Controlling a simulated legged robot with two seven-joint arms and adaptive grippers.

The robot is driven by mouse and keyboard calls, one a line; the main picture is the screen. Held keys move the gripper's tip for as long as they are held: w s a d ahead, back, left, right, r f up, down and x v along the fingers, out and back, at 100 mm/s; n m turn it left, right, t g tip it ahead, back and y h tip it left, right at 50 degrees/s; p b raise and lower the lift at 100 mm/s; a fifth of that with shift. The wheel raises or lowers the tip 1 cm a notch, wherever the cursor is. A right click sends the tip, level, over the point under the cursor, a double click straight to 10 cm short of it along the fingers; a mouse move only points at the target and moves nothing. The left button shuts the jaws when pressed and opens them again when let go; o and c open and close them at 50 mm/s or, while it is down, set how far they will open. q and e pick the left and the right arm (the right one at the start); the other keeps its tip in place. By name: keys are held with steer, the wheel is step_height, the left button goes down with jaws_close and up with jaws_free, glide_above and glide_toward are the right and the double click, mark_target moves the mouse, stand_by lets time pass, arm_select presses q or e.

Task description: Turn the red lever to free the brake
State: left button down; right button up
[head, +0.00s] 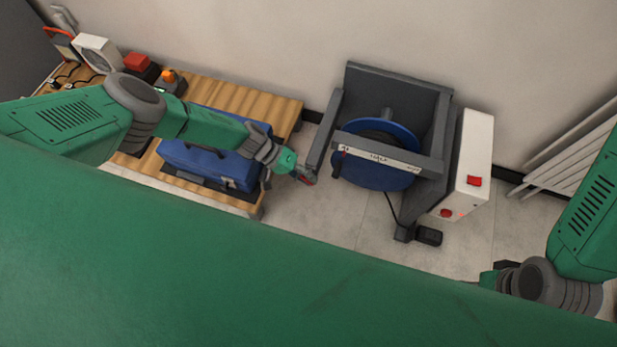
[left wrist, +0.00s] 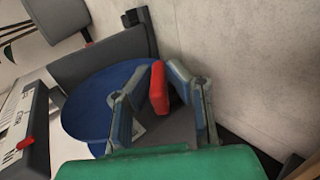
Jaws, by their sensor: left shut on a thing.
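The red lever (left wrist: 158,88) stands between the two fingers of my left gripper (left wrist: 152,82) in the left wrist view, and the gripper is shut on it. In the head view, my left gripper (head: 303,174) is at the left side of the grey stand, and a small red part of the lever (head: 309,181) shows at its tips. The grey stand (head: 436,120) holds a blue wheel (head: 372,181), with a pale marked strip (head: 380,157) across its front. The fingers and arm hide part of the lever. My right arm shows at the right edge, but its gripper does not show.
A white box (head: 478,140) with red switches is on the stand's right side. A wooden pallet-like bench (head: 235,97) at left carries a blue case (head: 205,165) and several devices. White slats (head: 580,150) lean at the right wall.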

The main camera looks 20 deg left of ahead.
arm_select(q)
steer(key=shift+a+f+h, duration=0.1)
steer(key=shift+a+h, duration=0.05)
steer(key=shift+h, duration=0.75)
steer(key=c, duration=1.6)
jaws_free()
steer(key=v, duration=0.7)
steer(key=shift+a, duration=0.3)
